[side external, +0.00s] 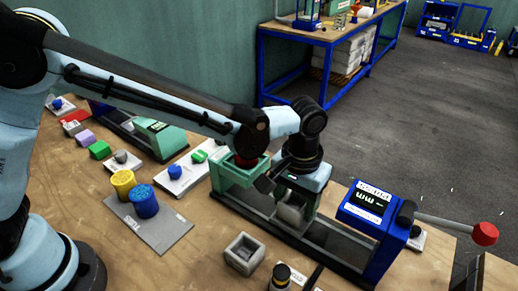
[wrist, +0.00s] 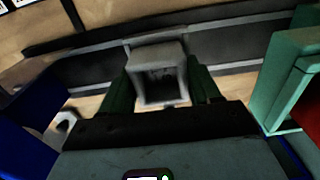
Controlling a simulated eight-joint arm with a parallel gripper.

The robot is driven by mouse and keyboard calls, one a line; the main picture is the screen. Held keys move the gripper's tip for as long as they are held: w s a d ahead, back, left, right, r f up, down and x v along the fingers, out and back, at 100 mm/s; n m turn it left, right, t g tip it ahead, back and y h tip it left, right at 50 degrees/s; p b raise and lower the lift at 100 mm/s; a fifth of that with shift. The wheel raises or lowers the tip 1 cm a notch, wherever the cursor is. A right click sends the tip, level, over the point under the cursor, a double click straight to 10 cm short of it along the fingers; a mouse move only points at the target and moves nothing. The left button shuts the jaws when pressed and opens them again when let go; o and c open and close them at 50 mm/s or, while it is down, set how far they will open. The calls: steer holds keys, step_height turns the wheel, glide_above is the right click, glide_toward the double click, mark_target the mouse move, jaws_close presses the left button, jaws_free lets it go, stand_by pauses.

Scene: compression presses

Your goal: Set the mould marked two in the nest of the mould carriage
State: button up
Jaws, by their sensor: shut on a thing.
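My gripper (wrist: 161,88) is shut on a grey mould (wrist: 157,62) with a square hollow, held between its dark green fingers. In the side view the held mould (side external: 291,214) shows below the wrist, over or between the dark rails (side external: 325,243) of the press. I cannot tell whether it touches anything beneath. No mark on it is readable. The nest of the mould carriage is not clearly visible; my gripper and the mould cover that area. A second grey mould (side external: 244,254), also with a square hollow, sits on the table in front of the press.
The press has a green end block (side external: 240,172) and a blue head (side external: 375,228) with a display and a red-knobbed lever (side external: 484,234). Yellow (side external: 123,183) and blue (side external: 144,201) cylinders stand on a grey plate at left. A dark-capped item (side external: 281,277) stands at the front.

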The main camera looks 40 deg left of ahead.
steer(key=shift+f, duration=0.35)
steer(key=o, duration=1.3)
steer(key=shift+r, duration=0.1)
step_height(320, 180, up, 12)
steer(key=a+r+t, duration=0.1)
steer(key=a, duration=0.3)
steer(key=s+a+r+t, duration=0.1)
steer(key=a, duration=0.3)
steer(key=a+r, duration=0.1)
steer(key=a, duration=0.3)
steer(key=shift+s+a+r+t+h, duration=0.1)
steer(key=shift+s+a+t+h, duration=0.05)
steer(key=shift+s+t+h, duration=0.2)
steer(key=s+a+f+t, duration=0.1)
steer(key=s+a, duration=0.1)
steer(key=a, duration=0.2)
steer(key=s+a+f+t, duration=0.2)
steer(key=s+a, duration=0.1)
steer(key=a, duration=0.1)
steer(key=s+a+f+t, duration=0.1)
steer(key=s+a+f, duration=0.1)
steer(key=a, duration=0.2)
steer(key=shift+s+a+t, duration=0.2)
steer(key=shift+a+t, duration=0.05)
steer(key=shift+a, duration=0.1)
